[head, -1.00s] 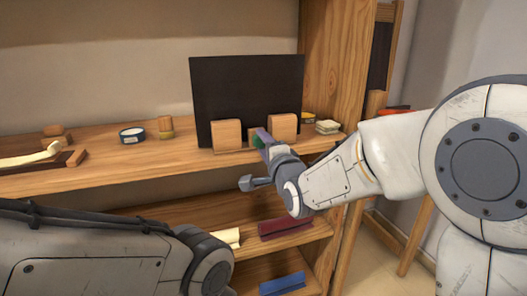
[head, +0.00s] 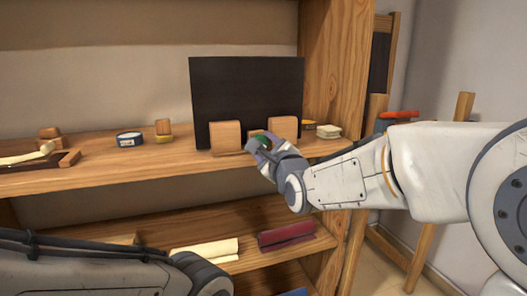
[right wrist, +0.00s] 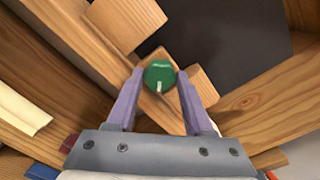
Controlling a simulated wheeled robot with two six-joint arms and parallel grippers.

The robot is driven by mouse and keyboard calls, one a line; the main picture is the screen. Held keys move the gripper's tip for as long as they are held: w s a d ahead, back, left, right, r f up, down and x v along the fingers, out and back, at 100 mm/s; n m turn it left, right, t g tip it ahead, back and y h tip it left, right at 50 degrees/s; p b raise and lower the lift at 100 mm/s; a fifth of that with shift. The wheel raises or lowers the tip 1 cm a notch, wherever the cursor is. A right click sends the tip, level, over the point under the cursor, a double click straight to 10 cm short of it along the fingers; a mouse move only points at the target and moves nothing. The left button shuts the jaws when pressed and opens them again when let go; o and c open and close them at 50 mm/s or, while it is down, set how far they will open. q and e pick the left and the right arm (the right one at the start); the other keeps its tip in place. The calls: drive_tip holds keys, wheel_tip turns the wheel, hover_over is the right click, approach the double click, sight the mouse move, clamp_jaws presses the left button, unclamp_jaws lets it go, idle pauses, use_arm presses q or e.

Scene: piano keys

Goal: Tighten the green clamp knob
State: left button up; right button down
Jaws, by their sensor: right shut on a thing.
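The green clamp knob (right wrist: 160,76) is a round green disc with a white mark pointing down in the right wrist view. It sits at a small wooden block (right wrist: 163,109), between two larger wooden blocks. In the head view a bit of the green knob (head: 264,143) shows beside my right gripper (head: 257,146). My right gripper's purple fingers (right wrist: 159,80) are shut on the knob, one tip at each side. The larger blocks, left (head: 225,135) and right (head: 283,128), stand before a black panel (head: 245,85). My left gripper is out of view.
Cream (head: 205,250) and dark red (head: 286,236) items lie on the lower shelf. An upright wooden panel (head: 335,60) stands at right.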

drive_tip(key=shift+m, duration=0.6)
drive_tip(key=shift+c, duration=1.4)
unclamp_jaws()
drive_tip(key=v, duration=1)
drive_tip(key=shift+s+p, duration=0.2)
drive_tip(key=shift+p, duration=0.25)
